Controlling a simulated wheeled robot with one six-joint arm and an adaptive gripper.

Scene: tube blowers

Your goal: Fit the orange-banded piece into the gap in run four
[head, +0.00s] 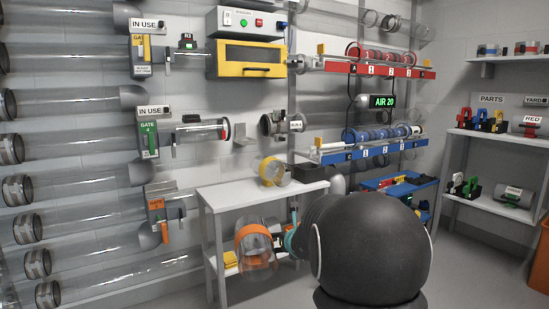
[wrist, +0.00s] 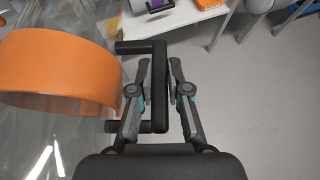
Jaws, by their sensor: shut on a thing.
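The orange-banded piece (head: 254,242) is a clear tube with a wide orange band, held in front of the white bench. In the wrist view its orange band (wrist: 55,75) fills the left side, with clear tube around it. My gripper (wrist: 159,90) is shut on the piece's black handle, which stands between the two fingers. In the head view my gripper (head: 291,241) is partly hidden by my dark arm. Clear runs line the left wall.
A yellow-banded piece (head: 272,171) lies on the white bench (head: 235,196). A clear tube (head: 200,134) ends short of a grey collar (head: 283,123) on the wall. Red and blue racks (head: 375,69) hang behind. Parts shelves (head: 492,137) stand at right. Floor at right is clear.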

